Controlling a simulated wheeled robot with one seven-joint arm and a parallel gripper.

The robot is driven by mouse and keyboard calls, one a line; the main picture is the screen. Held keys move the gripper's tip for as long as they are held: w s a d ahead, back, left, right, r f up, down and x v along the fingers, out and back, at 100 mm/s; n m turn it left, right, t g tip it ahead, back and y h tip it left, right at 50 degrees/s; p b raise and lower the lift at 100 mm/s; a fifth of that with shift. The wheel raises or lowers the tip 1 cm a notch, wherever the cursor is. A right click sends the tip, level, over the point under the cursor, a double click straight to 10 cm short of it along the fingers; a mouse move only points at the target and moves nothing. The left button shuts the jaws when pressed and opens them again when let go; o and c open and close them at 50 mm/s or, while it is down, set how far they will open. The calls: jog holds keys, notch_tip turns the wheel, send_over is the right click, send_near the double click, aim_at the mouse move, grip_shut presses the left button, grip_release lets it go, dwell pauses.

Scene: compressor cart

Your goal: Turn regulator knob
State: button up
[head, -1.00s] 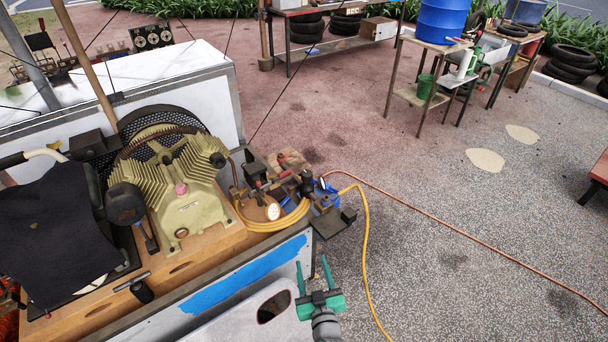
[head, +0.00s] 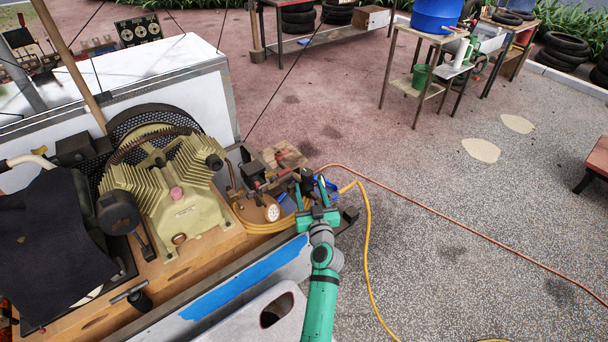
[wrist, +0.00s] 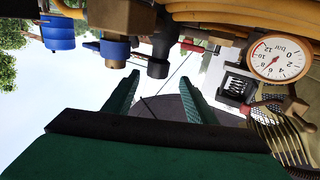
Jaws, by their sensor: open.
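The regulator knob appears to be the dark, upright cylinder (wrist: 161,48) near the top middle of the wrist view, which looks upside down. In the head view, a dark knob-like part (head: 307,180) shows at the cart's right end, partly masked by my fingers. My gripper (head: 313,192) is open and empty there, its green fingers pointing toward the fittings. In the wrist view, the fingertips of my gripper (wrist: 161,72) lie on either side of the cylinder's free end. I cannot tell whether they touch it or how deep it sits between them.
A round pressure gauge (wrist: 279,59) and yellow hose (wrist: 245,12) sit close to the knob. A brass fitting with a blue band (wrist: 115,48) is beside it. The compressor (head: 170,195) fills the cart's middle. Open paving (head: 430,240) lies to the right.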

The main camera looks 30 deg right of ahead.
aim_at(308, 178)
jog(key=x, duration=0.5)
jog(key=shift+w+d, duration=0.3)
jog(key=shift+d, duration=0.15)
jog(key=shift+w+d, duration=0.15)
jog(key=shift+w, duration=0.55)
jog(key=c, duration=1)
jog(key=shift+c, duration=0.2)
jog(key=shift+d+y, duration=0.1)
jog(key=shift+y, duration=0.2)
